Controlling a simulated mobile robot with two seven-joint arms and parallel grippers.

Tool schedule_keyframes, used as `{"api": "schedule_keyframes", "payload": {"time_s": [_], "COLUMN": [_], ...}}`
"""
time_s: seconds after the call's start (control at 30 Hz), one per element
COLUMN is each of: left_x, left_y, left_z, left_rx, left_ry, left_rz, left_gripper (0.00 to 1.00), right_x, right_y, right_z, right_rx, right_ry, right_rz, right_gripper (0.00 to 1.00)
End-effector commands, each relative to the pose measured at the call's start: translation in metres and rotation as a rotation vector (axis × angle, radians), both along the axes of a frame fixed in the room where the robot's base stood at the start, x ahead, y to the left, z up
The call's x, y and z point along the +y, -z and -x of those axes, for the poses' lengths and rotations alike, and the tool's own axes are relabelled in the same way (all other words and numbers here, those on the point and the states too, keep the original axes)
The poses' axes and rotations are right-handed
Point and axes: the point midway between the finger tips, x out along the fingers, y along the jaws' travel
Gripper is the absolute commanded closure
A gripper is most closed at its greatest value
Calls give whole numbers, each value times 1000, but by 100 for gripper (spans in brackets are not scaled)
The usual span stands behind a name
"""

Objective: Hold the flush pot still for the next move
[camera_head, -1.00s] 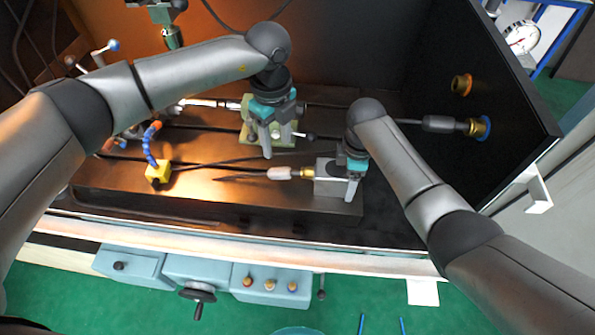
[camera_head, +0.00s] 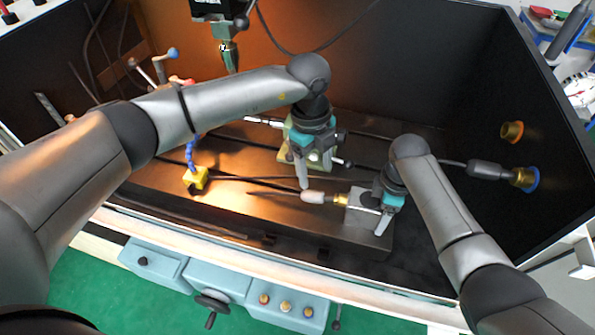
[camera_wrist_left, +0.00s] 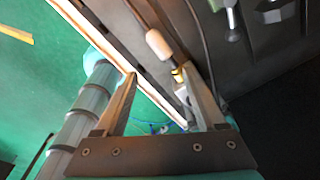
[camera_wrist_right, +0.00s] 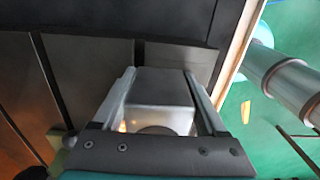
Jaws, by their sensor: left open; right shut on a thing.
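A small silver box (camera_head: 357,212), which I take to be the flush pot, stands on the dark machine bed. A brass fitting (camera_head: 341,200) and a pale cylindrical connector (camera_head: 313,197) join its left side. My right gripper (camera_head: 384,222) is shut on the box, which sits between the fingers in the right wrist view (camera_wrist_right: 160,88). My left gripper (camera_head: 302,180) is open and empty, behind and left of the box, with a fingertip close above the connector in the head view. The left wrist view shows the connector (camera_wrist_left: 158,44) and brass fitting (camera_wrist_left: 178,75) beyond its fingers.
A fixture on a green plate (camera_head: 320,160) lies just behind my left gripper. A yellow block with a blue hose (camera_head: 195,179) stands to the left. A grey connector (camera_head: 484,169) hangs near brass ports on the right wall. The bed's front left is clear.

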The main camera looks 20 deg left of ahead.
Motion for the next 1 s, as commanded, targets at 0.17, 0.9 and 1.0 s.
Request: {"api": "schedule_keyframes", "payload": {"time_s": [0.17, 0.9, 1.0], "left_x": [8, 49, 42], "left_y": [3, 10, 26], "left_z": [10, 10, 7], "left_rx": [14, -13, -12], "left_ry": [-176, -550, -550], "left_rz": [137, 322, 323], "left_gripper": [28, 28, 28], "right_x": [-1, -1, -1], "right_y": [3, 3, 3], "right_z": [2, 3, 3], "right_rx": [5, 7, 7], "right_ry": [0, 0, 0], "right_rz": [2, 2, 2], "right_gripper": [92, 92, 92]}}
